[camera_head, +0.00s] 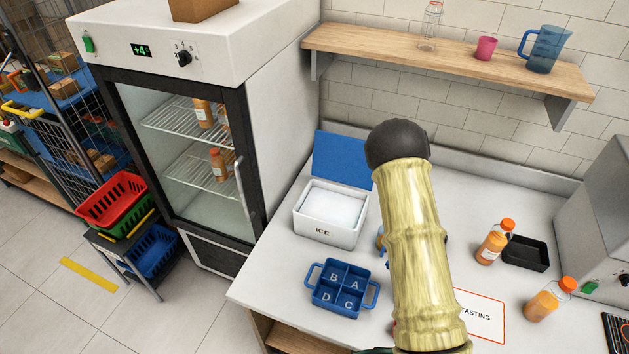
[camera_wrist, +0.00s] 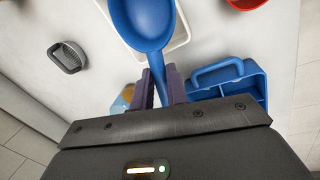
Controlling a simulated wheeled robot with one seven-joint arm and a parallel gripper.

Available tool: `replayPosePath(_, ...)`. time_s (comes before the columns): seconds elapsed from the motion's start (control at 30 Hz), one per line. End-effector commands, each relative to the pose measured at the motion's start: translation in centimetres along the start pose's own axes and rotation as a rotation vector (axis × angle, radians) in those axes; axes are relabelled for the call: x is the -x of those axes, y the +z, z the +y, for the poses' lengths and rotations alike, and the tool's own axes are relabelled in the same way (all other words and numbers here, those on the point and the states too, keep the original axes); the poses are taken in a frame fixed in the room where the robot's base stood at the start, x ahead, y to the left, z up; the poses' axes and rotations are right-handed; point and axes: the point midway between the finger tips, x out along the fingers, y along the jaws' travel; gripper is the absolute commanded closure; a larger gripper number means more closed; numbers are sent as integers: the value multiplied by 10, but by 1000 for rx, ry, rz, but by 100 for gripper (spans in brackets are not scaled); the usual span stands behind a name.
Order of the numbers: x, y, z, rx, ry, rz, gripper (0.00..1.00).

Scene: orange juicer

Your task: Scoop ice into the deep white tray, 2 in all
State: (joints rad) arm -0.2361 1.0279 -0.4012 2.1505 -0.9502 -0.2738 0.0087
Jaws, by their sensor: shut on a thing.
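My gripper (camera_wrist: 160,84) is shut on the handle of a blue scoop (camera_wrist: 146,18) in the wrist view. No ice shows in the visible part of the scoop's bowl. A white tray (camera_wrist: 184,28) lies beneath the scoop, mostly hidden by it; its inside cannot be made out. The white ICE box (camera_head: 322,232) stands left of my arm with pale ice (camera_head: 334,203) inside. Its blue lid (camera_head: 340,158) is open behind it.
A blue divided caddy (camera_head: 316,299) marked A to D stands in front of the ICE box and right of the gripper in the wrist view (camera_wrist: 230,70). Orange bottles (camera_head: 493,243) and a black tray (camera_head: 525,254) are to the right. A wall shelf (camera_head: 455,67) hangs above.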

Motion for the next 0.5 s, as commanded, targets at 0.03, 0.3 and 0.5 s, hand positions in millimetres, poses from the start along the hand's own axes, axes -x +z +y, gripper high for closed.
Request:
replayPosePath(0.03,-5,-7,-1,-80,1,-11,100)
replayPosePath(0.3,-18,-40,-13,-653,-5,-123,100)
replayPosePath(0.5,-20,-56,-23,-936,-5,-183,100)
